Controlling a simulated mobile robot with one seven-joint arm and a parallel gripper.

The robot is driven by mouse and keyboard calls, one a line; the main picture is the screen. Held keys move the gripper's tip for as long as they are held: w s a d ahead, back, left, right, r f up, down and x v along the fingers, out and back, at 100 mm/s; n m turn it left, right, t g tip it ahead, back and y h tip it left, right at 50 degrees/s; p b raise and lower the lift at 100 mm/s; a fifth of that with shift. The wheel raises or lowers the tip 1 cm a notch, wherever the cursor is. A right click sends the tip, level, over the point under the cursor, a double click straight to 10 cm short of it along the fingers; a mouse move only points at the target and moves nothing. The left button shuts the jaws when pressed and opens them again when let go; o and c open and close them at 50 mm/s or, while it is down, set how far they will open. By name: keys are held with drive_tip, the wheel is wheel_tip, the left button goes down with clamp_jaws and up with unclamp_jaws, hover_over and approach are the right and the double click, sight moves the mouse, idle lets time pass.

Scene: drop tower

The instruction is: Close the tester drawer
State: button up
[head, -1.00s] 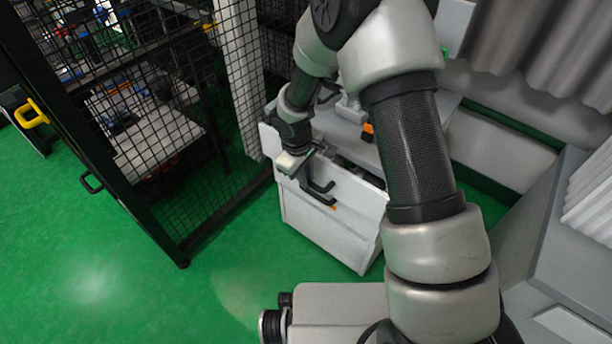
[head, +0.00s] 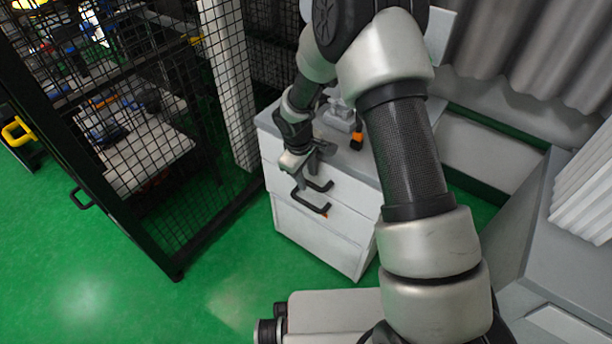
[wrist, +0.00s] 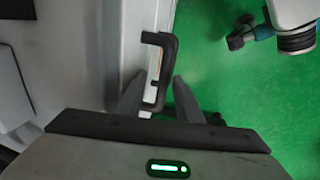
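The tester drawer (head: 350,197) is the upper white front of a grey-topped cabinet, with a black bar handle (head: 319,186). In the head view the drawer looks flush or nearly flush with the cabinet; any small gap is hard to tell. My gripper (head: 306,167) is at the upper left of the drawer front, by the upper handle. In the wrist view my gripper (wrist: 159,78) has its fingers apart, with a black handle (wrist: 170,50) between them. Whether a finger touches the handle or front cannot be told.
A black mesh fence (head: 150,130) stands to the left, with a white post beside the cabinet. A small grey device with an orange part (head: 356,139) is on the cabinet top (head: 335,145). Green floor (head: 225,265) is open in front. A grey bench (head: 530,230) stands at right.

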wheel_tip(320, 180, up, 17)
drive_tip(key=s+a+p, duration=0.2)
drive_tip(key=p, duration=0.2)
drive_tip(key=shift+s, duration=0.35)
drive_tip(key=s+d+r+m+t, duration=0.1)
drive_tip(key=s+d+r+m, duration=0.2)
drive_tip(key=r, duration=0.4)
drive_tip(key=s+d+r+m, duration=0.1)
drive_tip(key=s+d+r, duration=0.35)
drive_tip(key=r, duration=0.35)
drive_tip(key=s+d+r+m+t, duration=0.1)
drive_tip(key=s+d+r+m, duration=0.15)
drive_tip(key=s, duration=0.25)
drive_tip(key=s+d+r+m+t+y, duration=0.1)
drive_tip(key=s+d+r+m, duration=0.15)
drive_tip(key=s, duration=0.25)
drive_tip(key=s+d+r+m+t, duration=0.1)
drive_tip(key=s+r, duration=0.2)
drive_tip(key=s, duration=0.3)
wheel_tip(320, 180, up, 20)
drive_tip(key=p, duration=2)
drive_tip(key=shift+d+f, duration=0.15)
